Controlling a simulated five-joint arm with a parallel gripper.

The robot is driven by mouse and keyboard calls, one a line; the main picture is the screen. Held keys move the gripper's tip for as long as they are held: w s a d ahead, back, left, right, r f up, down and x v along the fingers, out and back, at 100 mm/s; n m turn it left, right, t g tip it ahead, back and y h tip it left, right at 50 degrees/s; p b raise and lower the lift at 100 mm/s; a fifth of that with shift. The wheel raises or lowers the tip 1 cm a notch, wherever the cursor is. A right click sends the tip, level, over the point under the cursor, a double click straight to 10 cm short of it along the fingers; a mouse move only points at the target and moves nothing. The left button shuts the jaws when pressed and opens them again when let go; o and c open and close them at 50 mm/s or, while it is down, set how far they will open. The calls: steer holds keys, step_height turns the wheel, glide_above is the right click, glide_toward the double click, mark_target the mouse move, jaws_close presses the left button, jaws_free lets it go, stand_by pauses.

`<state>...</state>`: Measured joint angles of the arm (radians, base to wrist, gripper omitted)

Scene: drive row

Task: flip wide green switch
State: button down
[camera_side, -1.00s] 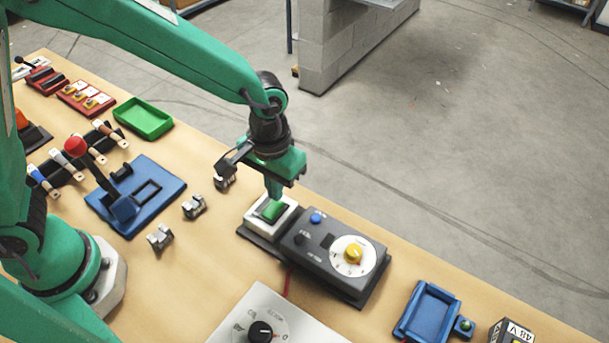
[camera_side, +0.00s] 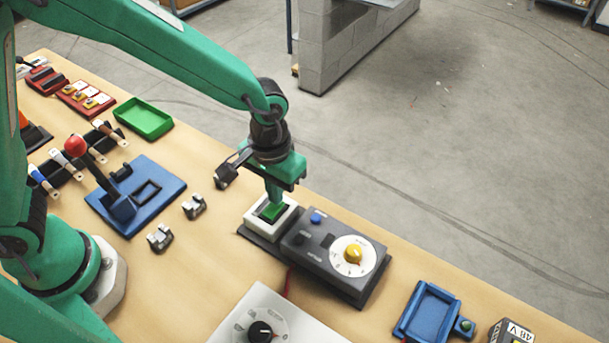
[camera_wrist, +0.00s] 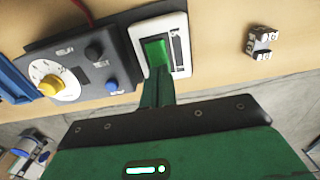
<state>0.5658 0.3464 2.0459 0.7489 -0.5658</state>
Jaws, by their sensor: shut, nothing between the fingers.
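The wide green switch (camera_side: 271,212) is a green rocker in a white frame on a dark base, left of the dark control box. It also shows in the wrist view (camera_wrist: 157,52), top centre. My gripper (camera_side: 274,199) is shut and empty, pointing down with its fingertips over the rocker. In the wrist view my fingers (camera_wrist: 157,85) reach the rocker's near edge and hide part of it. The tips look to be at or touching the rocker; exact contact is hard to tell.
The dark control box (camera_side: 331,254) with a yellow knob (camera_side: 353,253) and a blue button (camera_side: 316,218) stands right beside the switch. Small metal clips (camera_side: 194,206) lie to the left. A blue lever base (camera_side: 158,187) and a green tray (camera_side: 143,117) are farther left.

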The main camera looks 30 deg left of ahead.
steer(key=shift+f, duration=0.6)
stand_by(0.6)
steer(key=shift+r, duration=3.55)
steer(key=s+a+r+t, duration=0.2)
steer(key=s+a+r, duration=0.3)
steer(key=a, duration=0.5)
steer(key=s+a+r+t, duration=0.3)
steer(key=s+a+r, duration=0.3)
steer(key=a, duration=0.5)
steer(key=shift+r+t, duration=0.3)
steer(key=shift+r, duration=0.2)
